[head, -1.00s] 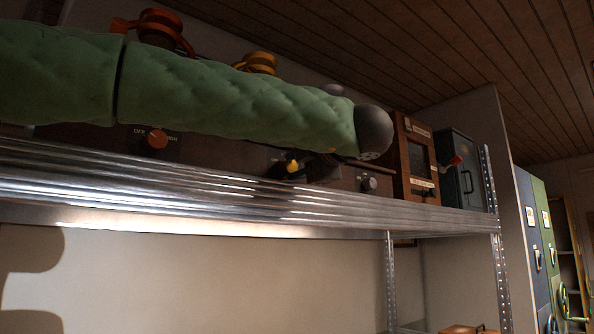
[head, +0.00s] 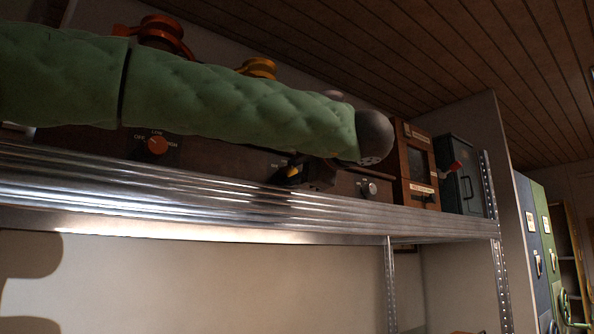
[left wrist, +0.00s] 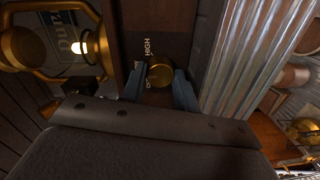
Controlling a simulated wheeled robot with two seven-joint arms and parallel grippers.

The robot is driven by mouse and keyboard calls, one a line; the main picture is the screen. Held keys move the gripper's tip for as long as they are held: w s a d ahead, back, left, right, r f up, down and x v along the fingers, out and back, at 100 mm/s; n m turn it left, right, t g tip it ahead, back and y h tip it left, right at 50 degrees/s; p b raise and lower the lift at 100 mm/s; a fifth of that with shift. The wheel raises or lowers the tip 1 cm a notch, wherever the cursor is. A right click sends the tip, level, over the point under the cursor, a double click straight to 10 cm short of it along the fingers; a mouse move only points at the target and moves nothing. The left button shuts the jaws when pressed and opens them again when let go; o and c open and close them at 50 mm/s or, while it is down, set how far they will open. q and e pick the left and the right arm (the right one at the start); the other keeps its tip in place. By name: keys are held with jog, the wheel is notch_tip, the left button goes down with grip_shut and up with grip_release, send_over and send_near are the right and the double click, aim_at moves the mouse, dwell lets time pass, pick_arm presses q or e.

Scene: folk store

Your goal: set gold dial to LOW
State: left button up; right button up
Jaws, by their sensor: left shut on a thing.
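The gold dial (head: 291,172) sits on the front of a brown box on the metal shelf, partly hidden by my left gripper and the green arm above it. In the left wrist view the gold dial (left wrist: 160,71) is between the two blue-grey fingers. My left gripper (head: 298,168) is shut on it; the fingers show on both sides of it in the left wrist view (left wrist: 160,88). The word HIGH is printed beside the dial; another label is partly covered by a finger. I cannot tell which label the dial points to.
An orange dial (head: 157,146) is to the left and a silver dial (head: 369,188) to the right on the same shelf. The shelf's metal edge (head: 220,200) runs close below. A wooden box (head: 416,165) stands farther right.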

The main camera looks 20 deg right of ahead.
pick_arm(q)
jog(key=o, duration=0.8)
jog(key=shift+w, duration=0.1)
jog(key=shift+o, duration=0.9)
jog(key=shift+a, duration=0.1)
